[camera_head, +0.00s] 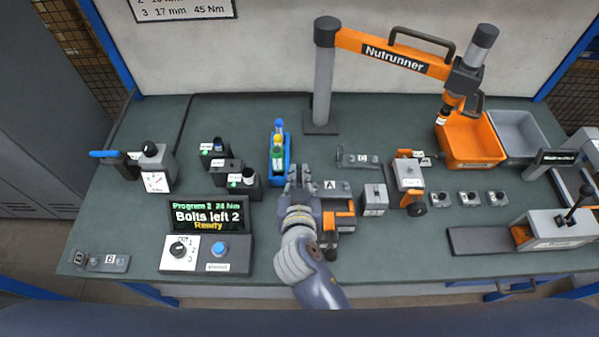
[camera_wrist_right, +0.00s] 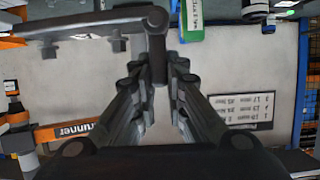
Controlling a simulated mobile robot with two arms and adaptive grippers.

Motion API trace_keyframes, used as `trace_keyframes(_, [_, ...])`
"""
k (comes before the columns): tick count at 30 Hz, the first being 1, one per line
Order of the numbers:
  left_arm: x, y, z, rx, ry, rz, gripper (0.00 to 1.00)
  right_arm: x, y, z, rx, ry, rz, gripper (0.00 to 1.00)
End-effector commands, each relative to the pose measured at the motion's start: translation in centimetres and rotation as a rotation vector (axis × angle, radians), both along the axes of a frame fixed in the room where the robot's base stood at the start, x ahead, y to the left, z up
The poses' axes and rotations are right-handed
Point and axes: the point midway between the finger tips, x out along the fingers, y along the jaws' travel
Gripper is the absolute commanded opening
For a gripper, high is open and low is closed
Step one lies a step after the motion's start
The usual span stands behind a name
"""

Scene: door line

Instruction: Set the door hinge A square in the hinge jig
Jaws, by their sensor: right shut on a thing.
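My right gripper (camera_head: 302,180) is over the middle of the bench, shut on door hinge A (camera_head: 332,187), a grey plate with an A label. In the right wrist view the fingers (camera_wrist_right: 157,72) close around the hinge's barrel end, and its grey leaf (camera_wrist_right: 85,27) sticks out to the left with small studs on it. An orange and grey fixture (camera_head: 345,222) lies just right of my gripper, partly hidden by it. It may be the hinge jig; I cannot tell. The hinge appears beyond this fixture, not in it. My left gripper is not in view.
Hinge C (camera_head: 360,158) lies behind, hinge B (camera_head: 112,261) at the front left. A grey block (camera_head: 375,198) and an orange clamp fixture (camera_head: 408,178) stand right. The nutrunner arm (camera_head: 392,55) hangs above the back.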

Motion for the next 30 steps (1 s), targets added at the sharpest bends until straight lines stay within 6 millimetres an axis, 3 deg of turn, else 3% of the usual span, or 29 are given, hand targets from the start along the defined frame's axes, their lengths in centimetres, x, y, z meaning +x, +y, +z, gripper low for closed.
trace_keyframes(9, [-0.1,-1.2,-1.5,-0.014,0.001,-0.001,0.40,0.0,0.1,-1.6,-0.001,-0.004,0.004,0.00])
trace_keyframes(19, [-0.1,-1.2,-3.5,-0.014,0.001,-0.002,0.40,0.0,0.1,-4.2,0.000,-0.004,0.003,0.00])
trace_keyframes(30, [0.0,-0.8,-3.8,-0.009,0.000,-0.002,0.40,0.0,0.1,-4.6,0.000,-0.004,0.003,0.00])
